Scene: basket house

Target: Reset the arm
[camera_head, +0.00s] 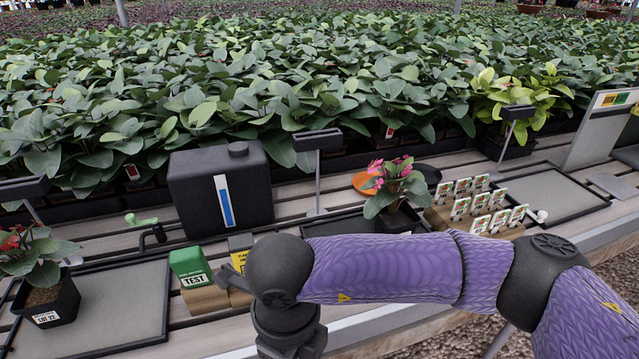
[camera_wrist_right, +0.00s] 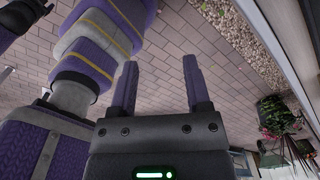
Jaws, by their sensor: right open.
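My right arm (camera_head: 385,272), purple with dark joints, comes in from the right in the head view and reaches across the front of the bench. Its wrist end is low in the middle, and the gripper itself does not show there. In the right wrist view my right gripper (camera_wrist_right: 160,75) has its two fingers spread apart with nothing between them. Paved floor lies behind the fingers. My left gripper does not show in either view.
The slatted bench holds a black tank (camera_head: 222,192), a green TEST box (camera_head: 191,264), a pink-flowered plant (camera_head: 397,187), a rack with several tags (camera_head: 480,208) and a potted plant (camera_head: 43,267) at left. My arm passes close before the box and rack. Dense foliage (camera_head: 250,85) fills the back.

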